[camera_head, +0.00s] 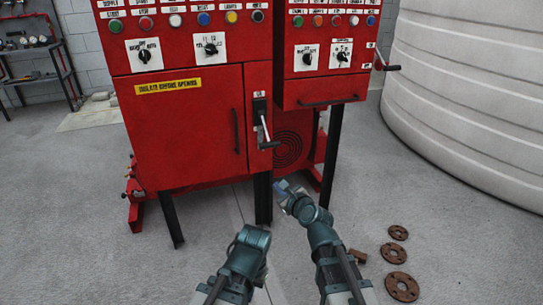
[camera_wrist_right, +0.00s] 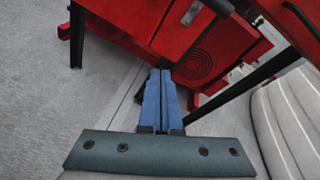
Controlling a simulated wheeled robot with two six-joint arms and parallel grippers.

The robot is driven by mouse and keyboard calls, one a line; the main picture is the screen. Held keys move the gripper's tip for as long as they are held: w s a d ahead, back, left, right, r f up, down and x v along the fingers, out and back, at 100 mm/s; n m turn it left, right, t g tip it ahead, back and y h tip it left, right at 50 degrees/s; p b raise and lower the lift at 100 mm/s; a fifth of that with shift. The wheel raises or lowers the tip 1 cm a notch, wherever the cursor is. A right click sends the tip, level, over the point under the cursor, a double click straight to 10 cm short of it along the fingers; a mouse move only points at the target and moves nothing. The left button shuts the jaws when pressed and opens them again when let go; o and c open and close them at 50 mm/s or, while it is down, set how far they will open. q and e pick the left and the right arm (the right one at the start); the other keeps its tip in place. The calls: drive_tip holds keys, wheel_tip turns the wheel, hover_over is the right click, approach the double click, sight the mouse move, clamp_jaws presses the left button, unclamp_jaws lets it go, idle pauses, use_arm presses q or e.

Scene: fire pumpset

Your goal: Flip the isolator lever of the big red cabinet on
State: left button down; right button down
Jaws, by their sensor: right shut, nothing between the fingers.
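The big red cabinet (camera_head: 190,125) stands on dark legs at centre left in the head view. Its isolator lever (camera_head: 265,128) sits on a black plate at the right of the door; the grey shaft slants down to a dark grip at its lower end. My right gripper (camera_head: 281,186) is below the lever, apart from it, near the cabinet's legs. In the right wrist view its blue fingers (camera_wrist_right: 161,75) are together with nothing between them. My left arm shows at the bottom of the head view; its fingers are not visible.
A second red cabinet (camera_head: 325,75) with a side crank (camera_head: 388,67) stands to the right. A large pale ribbed tank (camera_head: 470,95) fills the right side. Rusty flanges (camera_head: 402,286) lie on the floor at lower right. A door handle (camera_head: 236,131) is left of the lever.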

sight(266, 133)
drive_tip(key=r+m, duration=0.1)
drive_tip(key=m, duration=0.1)
drive_tip(key=w+r+m+t, duration=0.1)
drive_tip(key=m, duration=0.1)
drive_tip(key=r+m+t, duration=0.1)
drive_tip(key=m, duration=0.1)
drive_tip(key=shift+w+d+r+h, duration=0.2)
drive_tip(key=shift+w+d+h, duration=0.05)
drive_tip(key=shift+w+h, duration=0.15)
drive_tip(key=b+x, duration=0.2)
drive_tip(key=x, duration=0.8)
drive_tip(key=r+p, duration=0.4)
drive_tip(key=shift+s+d+p, duration=0.1)
drive_tip(key=shift+s+p, duration=0.2)
drive_tip(key=shift+s, duration=0.1)
